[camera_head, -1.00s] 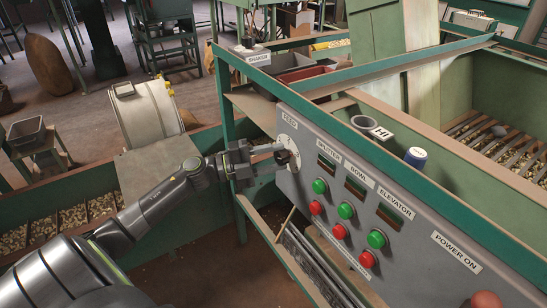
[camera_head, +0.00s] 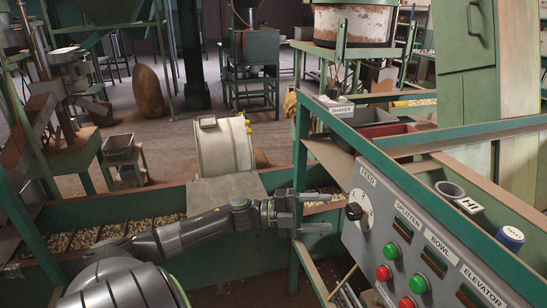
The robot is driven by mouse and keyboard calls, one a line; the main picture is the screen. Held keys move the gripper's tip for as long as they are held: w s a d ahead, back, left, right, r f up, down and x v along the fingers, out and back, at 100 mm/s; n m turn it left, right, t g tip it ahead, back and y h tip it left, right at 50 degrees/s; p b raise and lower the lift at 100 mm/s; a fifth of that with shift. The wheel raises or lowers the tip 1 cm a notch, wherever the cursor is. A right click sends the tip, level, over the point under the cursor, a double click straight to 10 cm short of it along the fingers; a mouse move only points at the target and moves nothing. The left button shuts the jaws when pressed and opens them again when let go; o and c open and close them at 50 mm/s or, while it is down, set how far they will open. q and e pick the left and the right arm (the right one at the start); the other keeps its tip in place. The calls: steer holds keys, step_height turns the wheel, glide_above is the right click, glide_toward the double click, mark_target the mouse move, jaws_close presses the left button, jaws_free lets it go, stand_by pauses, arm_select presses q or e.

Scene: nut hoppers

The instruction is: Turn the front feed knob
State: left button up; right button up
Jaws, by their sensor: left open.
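The feed knob (camera_head: 354,211) is a dark knob on a round white dial (camera_head: 366,209), below the FEED label on the sloping grey control panel (camera_head: 385,262). My left gripper (camera_head: 330,212) comes in from the left with its fingers pointing right, toward the knob. Its two fingers are spread apart with nothing between them. The fingertips are a little left of the knob, with a visible gap. My right gripper is out of view.
Green buttons (camera_head: 391,251) and red buttons (camera_head: 383,273) sit on the panel right of the dial. A green frame post (camera_head: 299,165) stands close behind my left gripper.

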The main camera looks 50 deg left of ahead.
arm_select(q)
steer(key=p+v, duration=0.1)
steer(key=v, duration=1)
steer(key=shift+s+a, duration=0.2)
steer(key=s+a+f+n+t+y, duration=0.1)
steer(key=a+f+n+y, duration=0.55)
steer(key=f, duration=0.55)
steer(key=s+a+f+n+t+y, duration=0.15)
steer(key=a+f+n+y, duration=0.45)
steer(key=f, duration=0.6)
steer(key=s+d+f+n+g+y, duration=0.2)
steer(key=s+f+n+g+y, duration=0.3)
steer(key=f, duration=0.7)
steer(key=s+d+f+n+g, duration=0.2)
steer(key=s+d+f, duration=0.2)
steer(key=s+f, duration=0.25)
steer(key=s+d+f+n+g, duration=0.2)
steer(key=s+d+f, duration=0.25)
steer(key=f, duration=0.25)
steer(key=s+d+f+n+g+h, duration=0.1)
steer(key=s+d+f+g, duration=0.2)
steer(key=s+d+f, duration=0.2)
steer(key=s+d+f+n+g+h, duration=0.2)
steer(key=s+d+f, duration=0.3)
steer(key=s+d, duration=0.4)
steer(key=d+g, duration=0.1)
steer(key=d, duration=0.2)
steer(key=shift+s+d, duration=0.2)
